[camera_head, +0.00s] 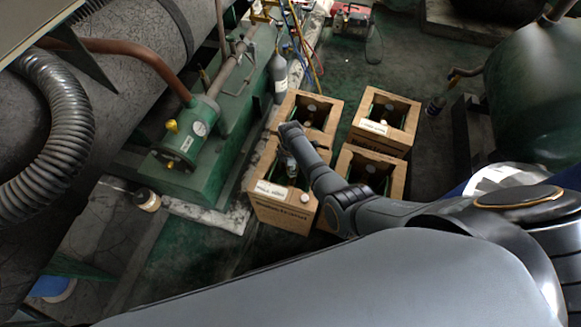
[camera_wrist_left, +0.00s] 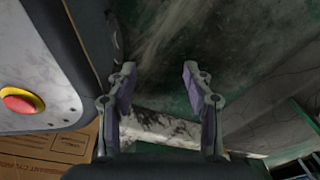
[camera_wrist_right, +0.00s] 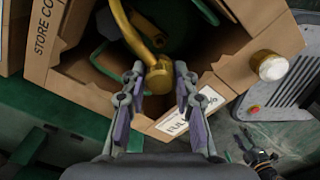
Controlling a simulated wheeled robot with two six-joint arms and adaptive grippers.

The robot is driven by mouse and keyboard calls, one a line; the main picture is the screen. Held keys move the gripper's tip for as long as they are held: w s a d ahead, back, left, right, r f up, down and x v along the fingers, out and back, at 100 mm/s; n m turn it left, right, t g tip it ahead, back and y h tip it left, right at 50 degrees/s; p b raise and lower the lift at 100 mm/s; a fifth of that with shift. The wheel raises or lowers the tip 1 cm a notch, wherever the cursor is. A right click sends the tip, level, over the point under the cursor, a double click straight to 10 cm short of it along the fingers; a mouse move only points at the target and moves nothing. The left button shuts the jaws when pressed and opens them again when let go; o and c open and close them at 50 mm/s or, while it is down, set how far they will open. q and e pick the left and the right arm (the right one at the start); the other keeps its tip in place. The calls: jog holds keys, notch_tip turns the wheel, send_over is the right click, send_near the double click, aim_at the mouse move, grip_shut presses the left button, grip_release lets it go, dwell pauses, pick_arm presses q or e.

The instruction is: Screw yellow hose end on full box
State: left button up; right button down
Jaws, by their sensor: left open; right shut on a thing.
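My right gripper (camera_wrist_right: 160,78) is shut on the yellow hose end (camera_wrist_right: 157,66), a curved brass-yellow piece coming down from the top of the right wrist view. It is over the open top of a cardboard box with a white FULL label (camera_wrist_right: 186,116). In the head view this full box (camera_head: 284,212) is the front left one of the group, and my right arm reaches over it from the right. The cylinder outlet under the hose end is hidden, so I cannot tell whether they touch. My left gripper (camera_wrist_left: 157,82) is open and empty above the floor in the left wrist view.
Other cardboard boxes with cylinders (camera_head: 384,122) stand close behind and to the right. A green machine (camera_head: 200,150) with a gauge is to the left. A white cap (camera_wrist_right: 272,66) is at the box's corner. Dark floor (camera_head: 195,250) is free in front left.

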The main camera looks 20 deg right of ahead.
aim_at(291, 180)
jog(key=shift+f+b, duration=0.95)
notch_tip(291, 180, down, 2)
jog(key=shift+f+b, duration=0.1)
jog(key=shift+b, duration=1.15)
notch_tip(291, 180, down, 2)
jog(key=b, duration=0.2)
jog(key=shift+f+b, duration=0.1)
jog(key=shift+b, duration=0.2)
pick_arm(q)
jog(key=w+d+r, duration=0.1)
jog(key=w+r, duration=0.3)
jog(key=w, duration=0.8)
jog(key=shift+d, duration=0.25)
jog(key=shift+r+p, duration=0.15)
jog(key=shift+p, duration=0.2)
jog(key=shift+r+p, duration=0.4)
jog(key=shift+f+b, duration=0.85)
pick_arm(e)
jog(key=shift+f, duration=0.95)
